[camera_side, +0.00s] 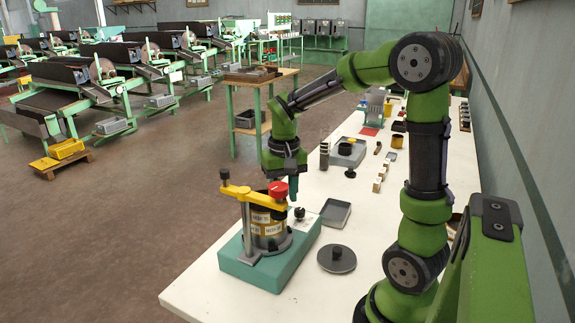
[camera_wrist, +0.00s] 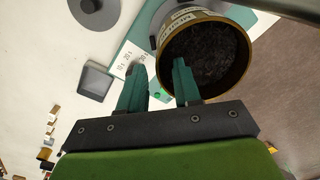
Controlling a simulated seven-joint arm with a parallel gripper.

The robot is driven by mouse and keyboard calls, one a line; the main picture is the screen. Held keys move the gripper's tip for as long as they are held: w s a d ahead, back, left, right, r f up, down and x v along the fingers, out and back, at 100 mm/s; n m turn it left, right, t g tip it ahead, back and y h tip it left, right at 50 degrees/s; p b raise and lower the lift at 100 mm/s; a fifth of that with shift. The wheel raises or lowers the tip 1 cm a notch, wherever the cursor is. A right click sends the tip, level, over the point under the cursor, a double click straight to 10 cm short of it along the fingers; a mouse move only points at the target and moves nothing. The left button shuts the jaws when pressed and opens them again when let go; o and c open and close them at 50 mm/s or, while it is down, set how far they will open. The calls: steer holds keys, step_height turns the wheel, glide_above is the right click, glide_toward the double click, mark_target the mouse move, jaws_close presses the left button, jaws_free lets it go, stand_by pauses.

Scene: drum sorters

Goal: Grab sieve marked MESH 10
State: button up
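A stack of brass-coloured sieves (camera_side: 266,228) with pale labels stands upright on the teal shaker base (camera_side: 247,268). The labels are too small to read surely in the side view. A yellow clamp bar (camera_side: 250,197) with a red knob (camera_side: 278,189) passes over the stack. In the wrist view the top sieve (camera_wrist: 243,62) holds dark grains (camera_wrist: 205,52), and its label is only partly legible. My gripper (camera_side: 293,192) points down just behind the stack, to its right. Its teal fingers (camera_wrist: 157,66) are apart with nothing between them; one overlaps the sieve's rim in view. Contact cannot be told.
A round grey lid (camera_side: 337,258) and a shallow grey tray (camera_side: 335,213) lie on the white bench (camera_side: 225,303) right of the shaker. Small blocks (camera_side: 379,181) and other gear stand farther back. The clamp post (camera_side: 248,235) rises at the shaker's left.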

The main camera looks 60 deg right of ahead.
steer(key=shift+c, duration=0.5)
jaws_close()
steer(key=shift+r, duration=0.15)
